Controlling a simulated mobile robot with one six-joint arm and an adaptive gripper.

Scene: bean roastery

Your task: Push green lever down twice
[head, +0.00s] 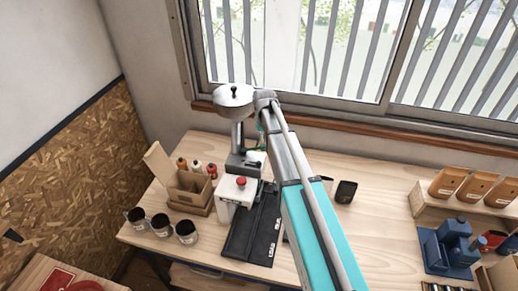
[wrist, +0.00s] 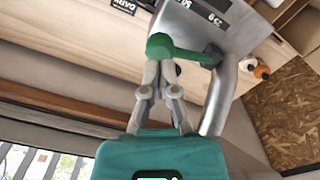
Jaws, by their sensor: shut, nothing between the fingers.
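The green lever (wrist: 185,54) shows in the wrist view. It has a round knob at its left end and its arm runs right to the grey machine body (wrist: 200,25). My gripper (wrist: 157,66) is shut and empty, with its fingertips at the knob, overlapping its lower edge in the picture. I cannot tell whether they touch it. In the head view the machine, with its round metal hopper (head: 233,96) on top, stands on the wooden table. My arm hides most of the lever and the gripper there.
A white box with a red button (head: 240,182) stands in front of the machine. Dark mats (head: 240,243) lie beside it. Dark cups (head: 160,224), a cardboard box (head: 187,187) and small bottles are left. Orange bags (head: 447,181) and a blue device (head: 452,248) are right. A window is behind.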

